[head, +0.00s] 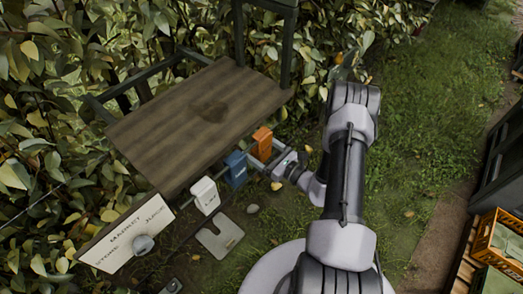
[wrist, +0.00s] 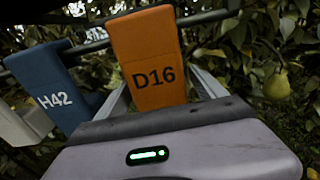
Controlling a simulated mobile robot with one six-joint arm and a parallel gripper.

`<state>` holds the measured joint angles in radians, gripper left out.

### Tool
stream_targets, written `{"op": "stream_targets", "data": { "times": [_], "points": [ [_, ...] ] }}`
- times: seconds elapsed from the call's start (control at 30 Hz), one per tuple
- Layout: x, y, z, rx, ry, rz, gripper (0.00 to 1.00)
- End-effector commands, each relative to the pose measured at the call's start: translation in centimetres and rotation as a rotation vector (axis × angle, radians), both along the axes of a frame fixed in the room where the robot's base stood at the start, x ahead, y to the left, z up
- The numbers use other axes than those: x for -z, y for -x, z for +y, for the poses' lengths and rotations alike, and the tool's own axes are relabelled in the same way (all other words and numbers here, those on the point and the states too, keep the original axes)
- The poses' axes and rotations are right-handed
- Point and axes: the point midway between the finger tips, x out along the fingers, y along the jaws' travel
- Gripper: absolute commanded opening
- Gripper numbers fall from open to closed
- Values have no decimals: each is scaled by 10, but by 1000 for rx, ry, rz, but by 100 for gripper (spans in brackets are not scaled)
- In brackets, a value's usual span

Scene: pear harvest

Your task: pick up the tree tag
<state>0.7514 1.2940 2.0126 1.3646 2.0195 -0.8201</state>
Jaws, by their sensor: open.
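An orange tag (head: 262,141) marked D16 hangs from a rail below the wooden board's front edge. It fills the middle of the wrist view (wrist: 150,60). My gripper (head: 264,155) is open, with one finger on each side of the orange tag; in the wrist view the gripper (wrist: 160,95) is close in front of it. I cannot tell whether the fingers touch it. A blue tag (head: 236,168), marked H42 in the wrist view (wrist: 55,90), hangs to its left. A white tag (head: 205,196) hangs further left, partly cut off in the wrist view (wrist: 20,125).
A wooden tabletop (head: 195,112) stands behind the tags against leafy branches. A sign (head: 122,232) reading store, market, juice is at lower left, near a notched grey plate (head: 220,238). A pear (wrist: 277,84) hangs right of my gripper.

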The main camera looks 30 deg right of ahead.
Motion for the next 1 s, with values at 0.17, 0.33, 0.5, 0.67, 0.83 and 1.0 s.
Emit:
{"op": "stream_targets", "data": {
  "times": [0.17, 0.33, 0.5, 0.67, 0.83, 1.0],
  "points": [
    [-1, -1, 0, 0, -1, 0, 80],
    [-1, -1, 0, 0, -1, 0, 52],
    [0, -1, 0, 0, -1, 0, 19],
    [0, -1, 0, 0, 0, 0, 13],
    [-6, -1, 0, 0, 0, 0, 13],
    [-30, -1, 0, -1, 0, 0, 13]
  ]
}}
